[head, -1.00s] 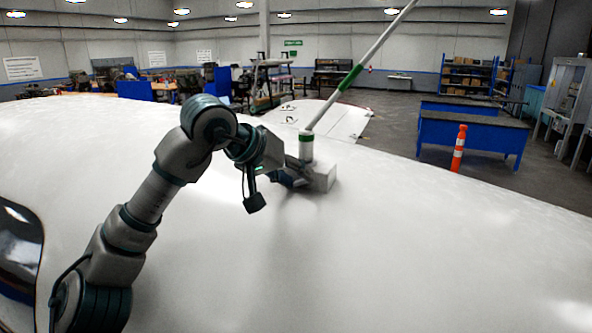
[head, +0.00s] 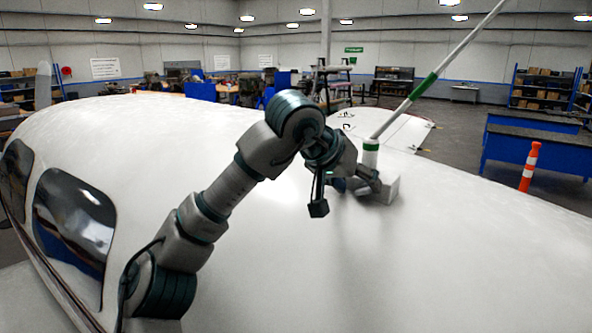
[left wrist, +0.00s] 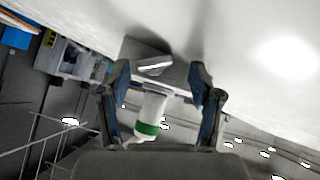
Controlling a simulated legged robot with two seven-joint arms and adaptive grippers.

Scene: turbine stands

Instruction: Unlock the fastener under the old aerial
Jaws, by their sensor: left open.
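The old aerial (head: 452,61) is a long white pole with a green band, leaning up to the right. Its collar (head: 370,158) with a green ring stands on a pale block (head: 383,190) on the white hull. My left gripper (head: 357,184) is at the near left side of this block. In the left wrist view the left gripper (left wrist: 160,72) is open. Its fingers stand on either side of a light metal piece on the block, likely the fastener (left wrist: 155,66). The white collar (left wrist: 150,112) shows between the fingers. Whether they touch anything is unclear. My right gripper is not in view.
The curved white hull (head: 400,270) fills the foreground, with dark windows (head: 75,235) at the left. An orange cone (head: 529,167) and a blue workbench (head: 530,145) stand beyond it at the right. The hull around the block is clear.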

